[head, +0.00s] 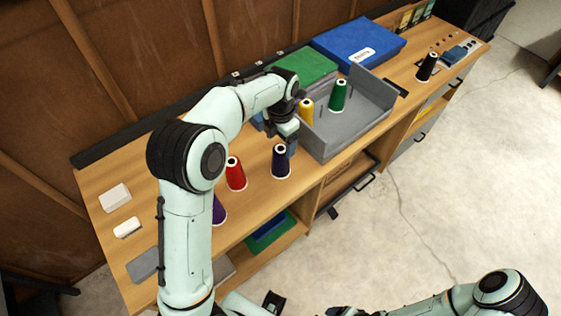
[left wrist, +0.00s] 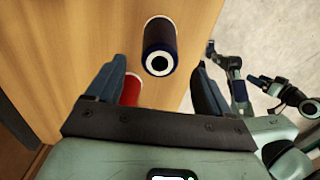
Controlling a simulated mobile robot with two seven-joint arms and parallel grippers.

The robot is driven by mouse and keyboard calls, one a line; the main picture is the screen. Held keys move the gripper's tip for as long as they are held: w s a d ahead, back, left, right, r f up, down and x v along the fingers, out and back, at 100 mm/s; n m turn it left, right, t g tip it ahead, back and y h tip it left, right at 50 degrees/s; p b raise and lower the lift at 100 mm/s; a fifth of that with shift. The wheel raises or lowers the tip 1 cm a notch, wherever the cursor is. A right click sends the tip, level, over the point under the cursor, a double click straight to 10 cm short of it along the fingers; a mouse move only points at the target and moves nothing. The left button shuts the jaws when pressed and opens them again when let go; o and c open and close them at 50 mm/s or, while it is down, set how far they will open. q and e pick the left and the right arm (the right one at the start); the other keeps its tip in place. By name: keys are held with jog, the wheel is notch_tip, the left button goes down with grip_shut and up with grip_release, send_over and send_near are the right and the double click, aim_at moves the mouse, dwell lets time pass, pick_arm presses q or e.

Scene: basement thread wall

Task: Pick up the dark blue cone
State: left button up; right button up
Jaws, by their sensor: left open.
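The dark blue cone (head: 281,163) stands upright on the wooden bench near its front edge, right of a red cone (head: 236,175). My left gripper (head: 289,138) is open and empty, above and behind the dark blue cone in the head view. In the left wrist view the dark blue cone (left wrist: 160,40) lies ahead of the open fingers (left wrist: 157,85), between their lines and apart from them. The red cone (left wrist: 131,88) shows partly behind the left finger there. My right arm shows at the bottom right of the head view; its gripper's state is unclear.
A grey tray (head: 341,139) holds a yellow cone (head: 306,110) and a green cone (head: 338,97). A purple cone (head: 219,210) is partly hidden by my left arm. A black cone (head: 427,67) stands far right. Green and blue boxes (head: 357,47) sit at the back.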

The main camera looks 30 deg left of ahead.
pick_arm(q)
notch_tip(320, 180, down, 6)
grip_shut()
notch_tip(320, 180, up, 20)
jog(key=p, duration=0.2)
pick_arm(e)
jog(key=w+r, duration=0.2)
jog(key=r, duration=0.1)
jog(key=shift+w+r, duration=0.1)
jog(key=shift+w, duration=0.15)
